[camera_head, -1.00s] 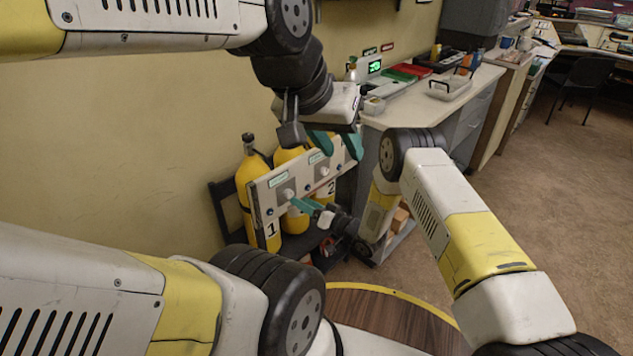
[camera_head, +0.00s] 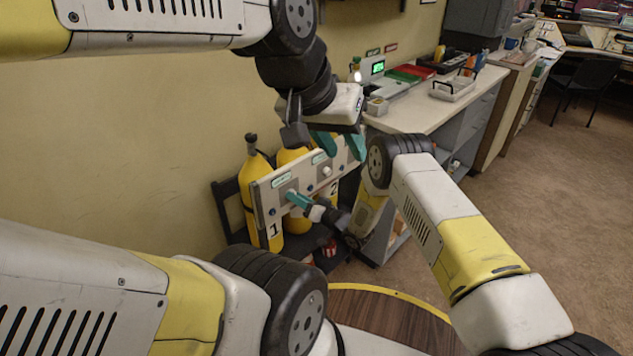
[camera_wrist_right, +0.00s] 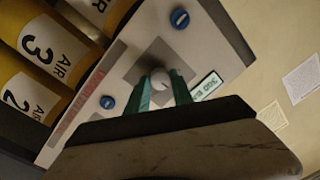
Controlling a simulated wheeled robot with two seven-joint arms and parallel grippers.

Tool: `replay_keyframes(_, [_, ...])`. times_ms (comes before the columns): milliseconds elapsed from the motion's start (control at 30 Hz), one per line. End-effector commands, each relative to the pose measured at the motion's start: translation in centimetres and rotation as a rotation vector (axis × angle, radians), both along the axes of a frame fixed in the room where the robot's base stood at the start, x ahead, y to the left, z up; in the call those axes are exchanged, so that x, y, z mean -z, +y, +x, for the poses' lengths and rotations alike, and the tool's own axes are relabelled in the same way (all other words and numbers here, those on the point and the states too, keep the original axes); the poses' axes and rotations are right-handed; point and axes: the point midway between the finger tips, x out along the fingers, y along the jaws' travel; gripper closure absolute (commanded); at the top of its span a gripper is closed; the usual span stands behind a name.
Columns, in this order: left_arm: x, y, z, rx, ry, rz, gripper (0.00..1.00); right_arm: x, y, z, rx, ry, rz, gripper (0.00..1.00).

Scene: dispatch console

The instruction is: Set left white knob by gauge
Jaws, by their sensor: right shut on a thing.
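A pale panel (camera_head: 262,197) stands in front of yellow cylinders and carries two knobs. The left white knob (camera_wrist_right: 160,81) sits between the teal fingers of my right gripper (camera_wrist_right: 160,88), which is shut on it. In the head view my right gripper (camera_head: 298,199) reaches the panel from the right and hides most of that knob. The small gauge display (camera_wrist_right: 207,86) is beside the knob; it also shows above it in the head view (camera_head: 282,181), its reading too small to tell. My left gripper (camera_head: 340,145) is open and empty near the panel's right end.
The right white knob (camera_head: 326,171) has its own display (camera_head: 319,158). Yellow cylinders (camera_head: 257,170) stand on a dark rack against the wall. A counter (camera_head: 425,107) with trays and a green-lit device is behind. Blue fasteners (camera_wrist_right: 180,18) stud the panel.

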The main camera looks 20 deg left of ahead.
Motion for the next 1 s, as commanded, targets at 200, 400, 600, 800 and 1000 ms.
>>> replay_keyframes(200, [0.0, 0.0, 0.0, 0.0, 0.0, 0.0, 0.64, -0.04, -0.05, 0.06, 0.001, -0.025, -0.009, 1.0])
replay_keyframes(400, [0.0, 0.0, 0.0, 0.0, 0.0, 0.0, 0.64, -0.09, -0.09, 0.12, 0.003, -0.11, -0.045, 1.0])
replay_keyframes(600, [0.0, 0.0, 0.0, 0.0, 0.0, 0.0, 0.64, -0.17, -0.07, 0.09, 0.001, -0.259, -0.106, 1.0])
replay_keyframes(800, [0.0, 0.0, 0.0, 0.0, 0.0, 0.0, 0.64, -0.19, -0.07, 0.11, 0.003, -0.435, -0.178, 1.0])
replay_keyframes(1000, [0.0, 0.0, 0.0, 0.0, 0.0, 0.0, 0.64, -0.2, -0.05, 0.07, 0.001, -0.607, -0.25, 1.0])
